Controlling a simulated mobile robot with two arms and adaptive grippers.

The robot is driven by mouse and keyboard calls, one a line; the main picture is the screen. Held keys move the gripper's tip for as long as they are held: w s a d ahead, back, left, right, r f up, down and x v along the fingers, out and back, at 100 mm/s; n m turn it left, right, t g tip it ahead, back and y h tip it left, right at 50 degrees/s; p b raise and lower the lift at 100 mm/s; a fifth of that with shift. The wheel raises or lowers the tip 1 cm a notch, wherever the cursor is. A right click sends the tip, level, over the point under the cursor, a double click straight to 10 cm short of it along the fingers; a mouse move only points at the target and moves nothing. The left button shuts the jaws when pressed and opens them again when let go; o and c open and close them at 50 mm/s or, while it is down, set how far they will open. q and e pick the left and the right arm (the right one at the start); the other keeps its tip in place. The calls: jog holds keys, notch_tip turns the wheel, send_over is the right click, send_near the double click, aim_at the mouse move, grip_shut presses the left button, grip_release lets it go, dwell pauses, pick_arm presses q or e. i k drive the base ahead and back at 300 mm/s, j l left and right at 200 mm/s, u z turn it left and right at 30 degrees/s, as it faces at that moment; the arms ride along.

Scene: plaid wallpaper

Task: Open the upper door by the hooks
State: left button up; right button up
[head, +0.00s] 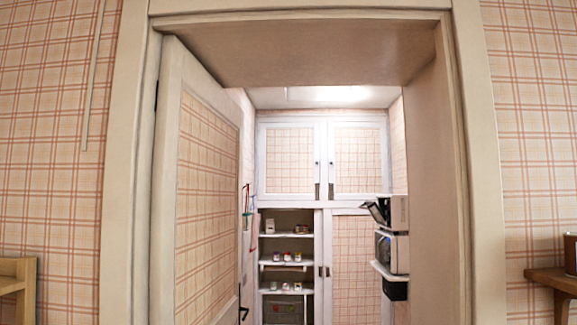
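Two upper doors are on the white cabinet at the back of the small room beyond the doorway. The upper left door (289,160) and the upper right door (358,160) both look shut. Each has a plaid panel and a small dark knob near the middle seam. Red and green items (247,200) hang at the left wall, nearer the upper left door; the hooks themselves are too small to make out. Neither of my grippers is in view.
An open plaid-panelled room door (205,190) stands inside the doorway's left side. Below the upper doors are open shelves (286,235) with small jars and a lower door (352,265). Appliances (391,246) stick out at right. A wooden shelf (555,281) is outside right.

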aim_at(290, 153)
jog(key=i+z, duration=0.25)
jog(key=i, duration=2.8)
jog(key=i+u, duration=0.25)
jog(key=i, duration=2.05)
